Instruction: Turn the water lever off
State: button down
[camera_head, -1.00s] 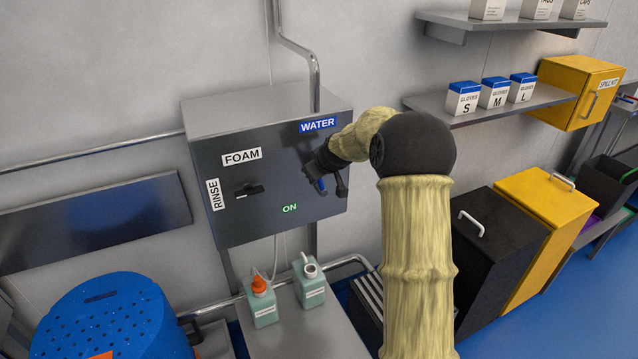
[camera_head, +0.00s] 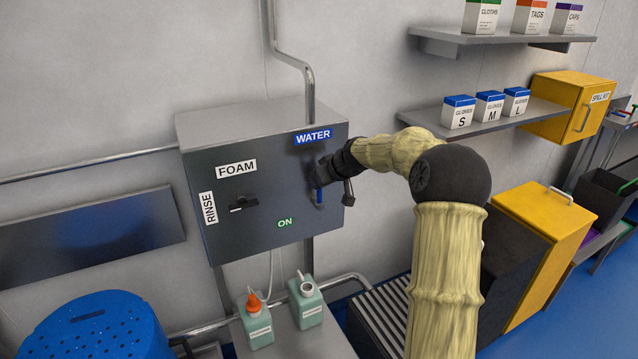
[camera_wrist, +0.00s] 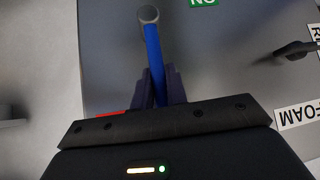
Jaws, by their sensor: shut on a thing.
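The blue water lever (camera_head: 319,196) is on the front of the grey control box (camera_head: 215,125), below the WATER label (camera_head: 312,137). In the head view it points down, and my gripper partly hides it. In the wrist view the blue lever (camera_wrist: 153,52) runs between my two dark fingers and ends in a round grey tip. My gripper (camera_wrist: 158,84) is shut on the lever. It also shows in the head view (camera_head: 322,180), reaching in from the right.
A black knob (camera_head: 243,204) sits between the FOAM and RINSE labels on the box. Two bottles (camera_head: 256,322) stand on a ledge below. A shelf with glove boxes (camera_head: 489,107) and a yellow cabinet (camera_head: 575,107) are at right. A blue tub (camera_head: 95,328) is lower left.

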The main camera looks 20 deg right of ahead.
jog(key=c, duration=1.7)
grip_release()
jog(key=shift+f, duration=0.1)
jog(key=b+v, duration=0.4)
jog(key=v, duration=1.3)
jog(key=shift+d+b, duration=0.2)
jog(key=shift+b, duration=0.1)
jog(key=shift+s, duration=0.1)
jog(key=s+a+f+m+g, duration=0.15)
jog(key=s+a+f, duration=0.25)
jog(key=a+f, duration=0.4)
jog(key=s+a+f+m+g+h, duration=0.1)
jog(key=s+a+f+g, duration=0.1)
jog(key=s+f, duration=0.6)
jog(key=s+a+f+m+g+h, duration=0.1)
jog(key=s+a+f+g+h, duration=0.1)
jog(key=s+f, duration=0.7)
jog(key=s+a, duration=0.1)
jog(key=s, duration=0.4)
jog(key=shift+a+f, duration=0.2)
jog(key=shift+a, duration=0.15)
